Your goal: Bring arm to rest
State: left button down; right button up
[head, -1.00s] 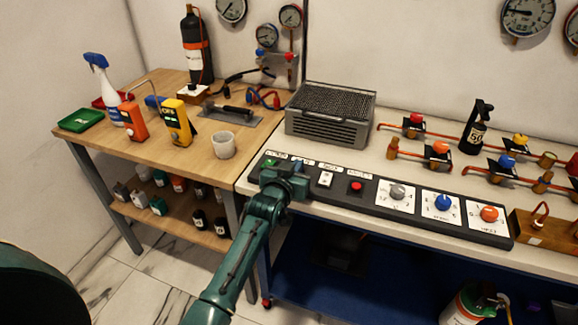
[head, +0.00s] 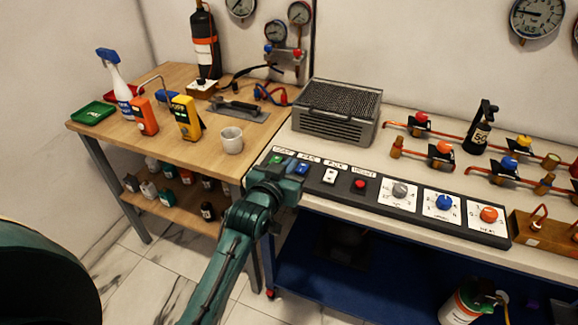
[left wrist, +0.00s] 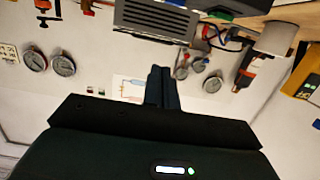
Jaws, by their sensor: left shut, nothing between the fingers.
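My left arm, dark green, comes up from the bottom of the head view. Its gripper (head: 289,180) is at the front edge of the control panel, near the left end with the green and blue buttons. In the left wrist view the dark fingers (left wrist: 161,86) are together, with nothing between them. Whether the gripper touches the panel cannot be told. My right gripper does not show.
The control panel (head: 330,193) carries buttons and knobs along the bench front. A grey vented box (head: 335,112) stands behind it. The wooden table (head: 170,142) at left holds a white cup (head: 231,141), a spray bottle and meters. Open floor lies below.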

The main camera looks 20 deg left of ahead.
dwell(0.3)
pick_arm(q)
jog(key=s+d+f+m+g+h, duration=0.1)
jog(key=s+d+f+g, duration=0.1)
jog(key=s+f, duration=0.6)
jog(key=s+d+f+m+g+h, duration=0.1)
jog(key=s+d+f+g, duration=0.1)
jog(key=s+f, duration=0.7)
jog(key=s+g, duration=0.1)
jog(key=s, duration=0.6)
jog(key=shift+s+d+f+h, duration=0.2)
jog(key=shift+s+d+h, duration=0.1)
jog(key=shift+s, duration=0.1)
